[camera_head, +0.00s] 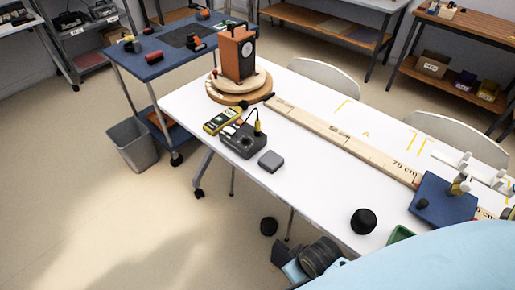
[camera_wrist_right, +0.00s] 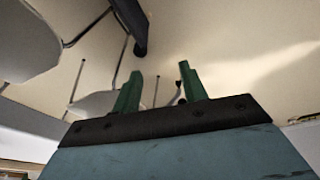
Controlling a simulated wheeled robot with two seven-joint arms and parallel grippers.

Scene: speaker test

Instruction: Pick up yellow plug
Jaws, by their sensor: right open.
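The yellow plug (camera_head: 257,127) stands upright at the right back of a dark grey box (camera_head: 243,140) on the white table in the head view. A thin dark cable runs from it at the box. My right gripper (camera_wrist_right: 158,82) shows in the wrist view, with its two green fingers apart and nothing between them. The plug does not show in the wrist view, which has pale floor and furniture legs. My left gripper is not in view.
A yellow meter (camera_head: 223,120) sits close left of the box, a small grey block (camera_head: 271,161) to its right. Behind stands an orange speaker (camera_head: 237,54) on a round wooden base (camera_head: 228,97). A long wooden ruler (camera_head: 340,138) crosses the white table (camera_head: 305,185). A black knob-like object (camera_head: 363,221) stands near the front edge.

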